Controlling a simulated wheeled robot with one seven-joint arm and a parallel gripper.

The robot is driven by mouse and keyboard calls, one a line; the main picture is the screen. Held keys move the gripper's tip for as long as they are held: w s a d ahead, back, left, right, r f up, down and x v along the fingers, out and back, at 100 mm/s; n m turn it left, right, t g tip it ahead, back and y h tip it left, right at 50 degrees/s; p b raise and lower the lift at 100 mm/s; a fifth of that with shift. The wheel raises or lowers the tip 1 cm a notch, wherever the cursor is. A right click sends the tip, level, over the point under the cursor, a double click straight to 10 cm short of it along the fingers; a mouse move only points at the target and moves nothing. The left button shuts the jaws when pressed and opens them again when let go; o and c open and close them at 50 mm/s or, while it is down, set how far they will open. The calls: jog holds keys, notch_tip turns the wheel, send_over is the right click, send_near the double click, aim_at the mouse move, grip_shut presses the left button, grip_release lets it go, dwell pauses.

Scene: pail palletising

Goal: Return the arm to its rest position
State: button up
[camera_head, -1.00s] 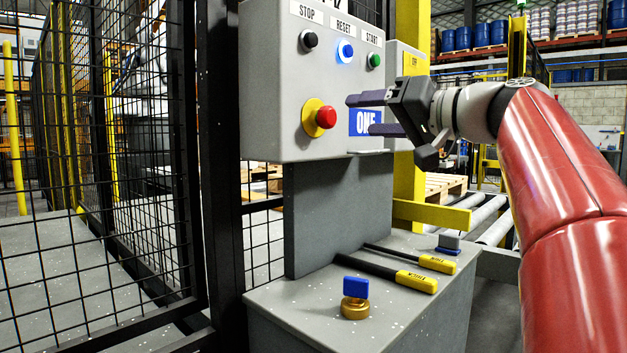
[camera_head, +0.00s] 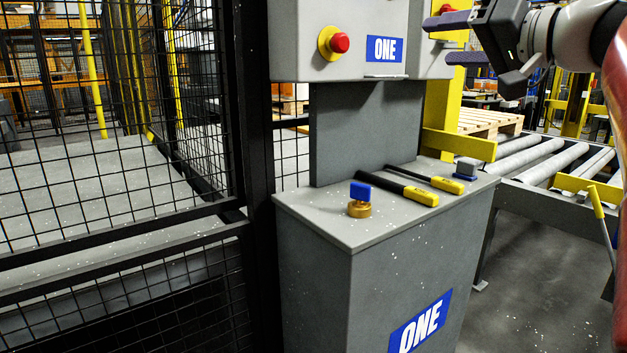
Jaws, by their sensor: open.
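My gripper (camera_head: 450,39) is at the top right, with its two dark fingers pointing left and spread apart. My red arm (camera_head: 617,90) runs along the right edge, mostly out of the frame. The box carries a red stop button on a yellow base (camera_head: 338,43) and a blue "ONE" label (camera_head: 384,49). The upper buttons are out of view.
A grey cabinet (camera_head: 310,260) stands below; its top holds a blue-handled brass padlock-like piece (camera_head: 360,200), two yellow-gripped tools (camera_head: 408,192) and a small grey-blue block (camera_head: 466,169). Black mesh fence (camera_head: 120,130) stands left. Roller conveyor (camera_head: 540,155) and wooden pallet (camera_head: 490,122) are right.

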jog(key=s+a+f+m+g+h, duration=0.1)
jog(key=s+a+f+g+h, duration=0.15)
jog(key=f, duration=0.55)
jog(key=s+a+f+g+h, duration=0.1)
jog(key=s+a+f, duration=0.15)
jog(key=f, duration=0.55)
jog(key=s+a+f+m+g+h, duration=0.1)
jog(key=s+a+f+g+h, duration=0.15)
jog(key=f, duration=0.55)
jog(key=s+d+f+n+g+h, duration=0.1)
jog(key=s+f+h, duration=0.1)
jog(key=s+f, duration=0.5)
jog(key=s+d+f+g+h, duration=0.1)
jog(key=s+f, duration=0.6)
jog(key=f, duration=0.7)
jog(key=shift+d+f+n+g+h, duration=0.2)
jog(key=shift+f+n+g+h, duration=0.2)
jog(key=shift+g+h, duration=0.15)
jog(key=shift+c, duration=0.2)
